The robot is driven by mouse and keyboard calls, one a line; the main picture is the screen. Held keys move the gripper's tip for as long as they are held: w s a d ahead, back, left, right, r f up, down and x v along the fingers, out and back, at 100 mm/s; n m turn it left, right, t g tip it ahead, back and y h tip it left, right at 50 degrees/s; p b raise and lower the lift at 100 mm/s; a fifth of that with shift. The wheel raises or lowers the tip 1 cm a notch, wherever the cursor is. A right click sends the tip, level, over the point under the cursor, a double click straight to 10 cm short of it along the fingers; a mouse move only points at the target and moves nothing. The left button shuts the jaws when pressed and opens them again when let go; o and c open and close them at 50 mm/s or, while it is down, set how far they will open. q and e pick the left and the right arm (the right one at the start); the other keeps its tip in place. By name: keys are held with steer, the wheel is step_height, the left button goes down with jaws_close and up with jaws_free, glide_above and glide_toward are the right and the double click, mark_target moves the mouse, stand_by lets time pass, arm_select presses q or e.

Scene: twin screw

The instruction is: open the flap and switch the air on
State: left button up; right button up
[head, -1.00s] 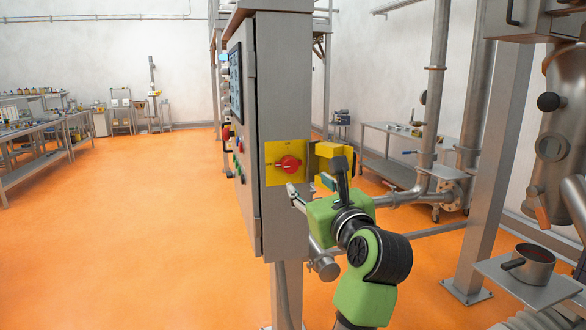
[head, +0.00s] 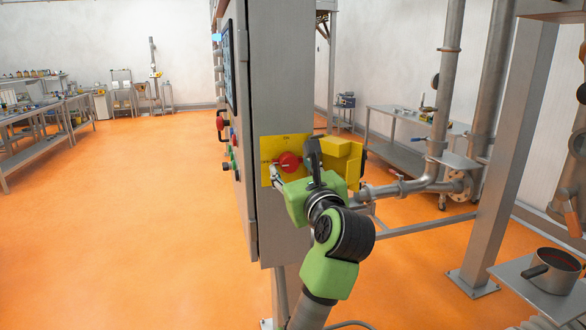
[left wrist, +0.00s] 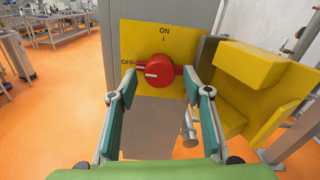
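The red rotary switch (head: 289,162) sits on a yellow plate (head: 268,144) on the cabinet side. In the left wrist view the red knob (left wrist: 159,71) shows ON at the top and OFF at the left, and its handle lies level, toward OFF. The yellow flap (head: 340,160) stands swung open to the right of the plate; it also shows in the left wrist view (left wrist: 255,90). My left gripper (head: 293,166) is open in front of the switch, its fingers (left wrist: 160,88) on either side of the knob. I cannot tell whether they touch it. My right gripper is not in view.
The grey cabinet (head: 281,75) has buttons and a screen on its left face. Pipes (head: 436,130) and a steel post (head: 503,160) stand to the right. A pot (head: 553,270) rests on a shelf at lower right. The orange floor at left is clear.

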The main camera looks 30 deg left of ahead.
arm_select(q)
steer(key=c, duration=1.1)
